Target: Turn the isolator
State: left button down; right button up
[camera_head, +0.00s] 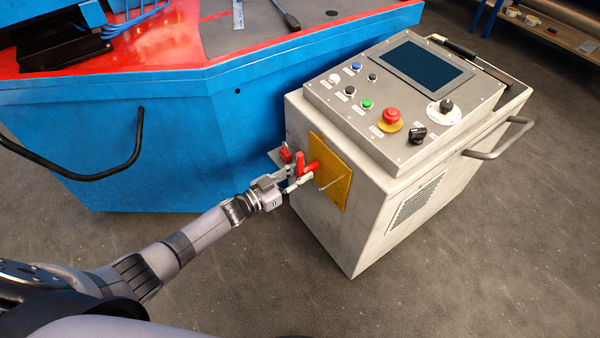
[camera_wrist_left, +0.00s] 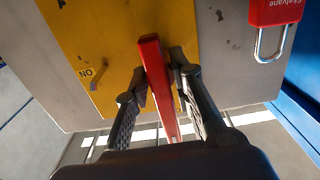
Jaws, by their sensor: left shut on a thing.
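The isolator is a red handle (camera_head: 300,163) on a yellow plate (camera_head: 333,172) on the side of the grey control cabinet. My left gripper (camera_head: 294,182) is at the handle. In the left wrist view the red handle (camera_wrist_left: 158,88) runs nearly upright in the picture, leaning slightly. The left gripper's fingers (camera_wrist_left: 161,78) are shut on it, one on each side. A small label (camera_wrist_left: 86,73), reading "NO" in this view, is on the yellow plate left of the handle. My right gripper is not in view.
A red padlock (camera_wrist_left: 275,12) with an open-looking metal shackle hangs beside the yellow plate; it also shows in the head view (camera_head: 285,154). The blue machine (camera_head: 190,130) stands close on the left. The cabinet top (camera_head: 395,150) carries buttons and a screen. Floor in front is clear.

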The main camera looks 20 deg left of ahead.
pick_arm(q)
jog(key=shift+a, duration=0.1)
jog(key=c, duration=1.6)
grip_release()
jog(key=shift+o, duration=0.2)
jog(key=shift+a, duration=0.1)
jog(key=shift+s+a, duration=0.15)
jog(key=v, duration=1.1)
jog(key=shift+s, duration=0.35)
